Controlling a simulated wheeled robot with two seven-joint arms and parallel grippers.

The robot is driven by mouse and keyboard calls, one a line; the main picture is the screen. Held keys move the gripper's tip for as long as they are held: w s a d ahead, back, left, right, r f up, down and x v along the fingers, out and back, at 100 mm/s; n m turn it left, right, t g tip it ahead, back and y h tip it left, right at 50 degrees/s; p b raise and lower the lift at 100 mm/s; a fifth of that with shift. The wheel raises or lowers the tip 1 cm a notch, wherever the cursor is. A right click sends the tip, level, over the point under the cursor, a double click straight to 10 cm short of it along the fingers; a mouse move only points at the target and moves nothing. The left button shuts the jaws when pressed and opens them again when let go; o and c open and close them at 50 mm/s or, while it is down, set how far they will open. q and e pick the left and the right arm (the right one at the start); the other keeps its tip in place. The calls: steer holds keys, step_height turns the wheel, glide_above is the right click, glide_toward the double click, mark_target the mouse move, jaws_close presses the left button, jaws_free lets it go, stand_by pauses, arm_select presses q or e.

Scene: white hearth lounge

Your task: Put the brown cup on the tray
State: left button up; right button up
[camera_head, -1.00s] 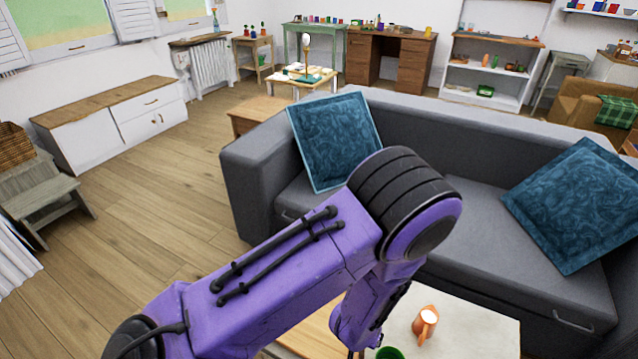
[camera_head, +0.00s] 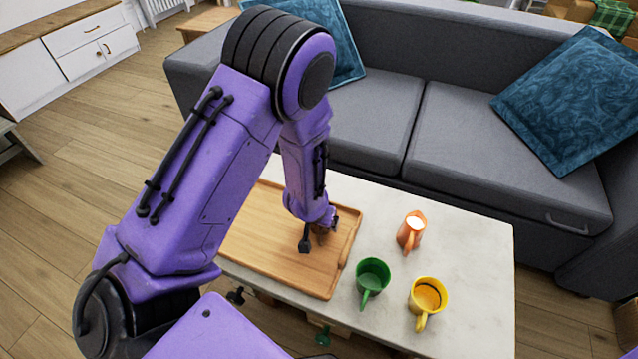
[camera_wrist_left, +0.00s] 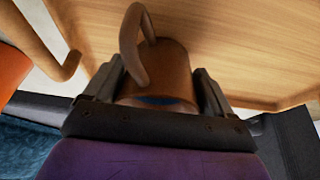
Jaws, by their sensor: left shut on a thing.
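The brown cup (camera_wrist_left: 168,72) is between the fingers of my left gripper (camera_wrist_left: 160,95) in the left wrist view, with its handle toward the top of the picture. My left gripper (camera_head: 320,236) is shut on it over the right part of the wooden tray (camera_head: 262,240). In the head view the cup is mostly hidden by the gripper. The tray's bare wood (camera_wrist_left: 235,35) lies behind the cup in the wrist view. I cannot tell whether the cup's base touches the tray. My right gripper is not in view.
A grey sofa (camera_head: 400,110) with blue cushions stands behind the table. Part of the table's right side is clear.

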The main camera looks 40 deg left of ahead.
arm_select(q)
steer(key=shift+f, duration=0.25)
steer(key=o, duration=1)
steer(key=p+v, duration=0.4)
steer(key=v, duration=0.8)
steer(key=shift+s+r+p, duration=0.15)
steer(key=shift+p, duration=0.25)
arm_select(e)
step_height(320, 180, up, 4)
